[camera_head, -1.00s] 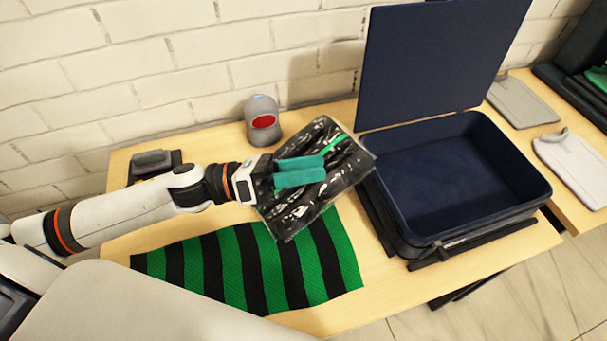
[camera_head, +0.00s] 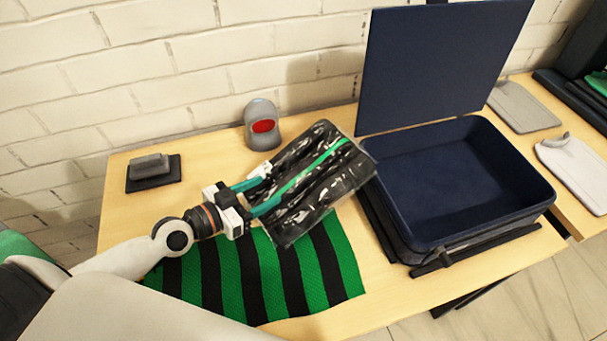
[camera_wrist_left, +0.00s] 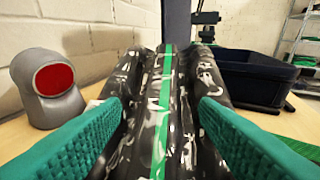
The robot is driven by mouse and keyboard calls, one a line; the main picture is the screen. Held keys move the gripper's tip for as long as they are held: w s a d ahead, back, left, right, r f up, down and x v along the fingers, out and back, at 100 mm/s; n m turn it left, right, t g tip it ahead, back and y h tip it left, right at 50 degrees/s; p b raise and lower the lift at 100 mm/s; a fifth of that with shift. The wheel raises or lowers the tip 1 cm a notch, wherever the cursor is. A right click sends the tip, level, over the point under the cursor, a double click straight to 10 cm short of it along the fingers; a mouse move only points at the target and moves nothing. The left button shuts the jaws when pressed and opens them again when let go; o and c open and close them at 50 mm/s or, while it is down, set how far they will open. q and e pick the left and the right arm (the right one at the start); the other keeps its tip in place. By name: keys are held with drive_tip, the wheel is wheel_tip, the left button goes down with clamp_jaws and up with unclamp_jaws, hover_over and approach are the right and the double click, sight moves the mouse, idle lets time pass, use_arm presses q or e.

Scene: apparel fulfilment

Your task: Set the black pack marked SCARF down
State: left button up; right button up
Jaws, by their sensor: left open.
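The black pack (camera_head: 318,190), glossy with a green stripe, lies tilted in the picture on the table, left of the dark blue case. Its lower part overlaps the green and black striped cloth (camera_head: 240,275). No SCARF lettering can be read. My left gripper (camera_head: 258,192) is open, its two teal fingers spread at the pack's left end. In the left wrist view the pack (camera_wrist_left: 165,110) runs ahead between the spread fingers, and I cannot tell if either finger touches it. My right gripper is not in view.
The open blue case (camera_head: 490,222) stands at the right, empty, lid upright. A grey device with a red face (camera_head: 262,125) stands behind the pack. A small grey block on a black base (camera_head: 152,170) sits at the back left. Grey tags (camera_head: 575,170) lie on the far-right table.

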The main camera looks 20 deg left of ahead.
sight(298, 176)
use_arm(q)
drive_tip(key=p+x, duration=0.1)
drive_tip(key=x, duration=0.3)
drive_tip(key=shift+w+d+r, duration=0.1)
drive_tip(key=shift+w+d, duration=0.05)
drive_tip(key=shift+w+d+p, duration=0.15)
drive_tip(key=shift+w+p, duration=0.05)
drive_tip(key=shift+p, duration=0.1)
drive_tip(key=shift+p+x, duration=0.85)
drive_tip(key=shift+x, duration=1.45)
